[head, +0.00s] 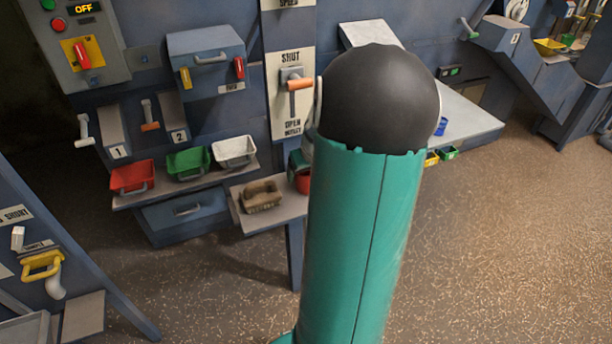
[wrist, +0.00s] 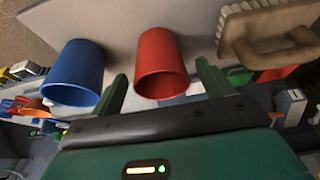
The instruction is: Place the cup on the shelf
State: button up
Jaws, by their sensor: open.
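A red cup (wrist: 160,62) stands on a pale grey surface (wrist: 118,20) in the wrist view. My gripper (wrist: 161,72) is open, with one green finger on each side of the red cup. I cannot tell if either finger touches it. A blue cup (wrist: 74,72) stands to the left of the left finger. In the head view part of the red cup (head: 303,183) shows at the right end of a small ledge (head: 270,219), largely hidden by my arm. A long grey shelf (head: 185,187) is to the left of this ledge.
A brown brush (head: 261,195) lies on the small ledge, and it also shows right of the red cup in the wrist view (wrist: 268,32). Red (head: 132,177), green (head: 188,163) and white (head: 234,151) bins stand on the long shelf. The speckled floor (head: 500,240) is clear at right.

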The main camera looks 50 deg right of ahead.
jog(key=v, duration=0.9)
jog(key=w+a+r+n, duration=0.2)
jog(key=a+r, duration=0.1)
jog(key=a, duration=0.7)
jog(key=w+a+r+n, duration=0.1)
jog(key=w+a+r, duration=0.2)
jog(key=a, duration=0.7)
jog(key=s+a+r+n+y, duration=0.1)
jog(key=s+a, duration=0.3)
jog(key=a, duration=0.5)
jog(key=s+a+r+n+t+y, duration=0.1)
jog(key=s+a+n, duration=0.1)
jog(key=a, duration=0.7)
jog(key=shift+s+r+t, duration=0.3)
jog(key=shift+s, duration=0.55)
jog(key=shift+s+a, duration=0.3)
jog(key=shift+a, duration=0.15)
jog(key=shift+c, duration=0.3)
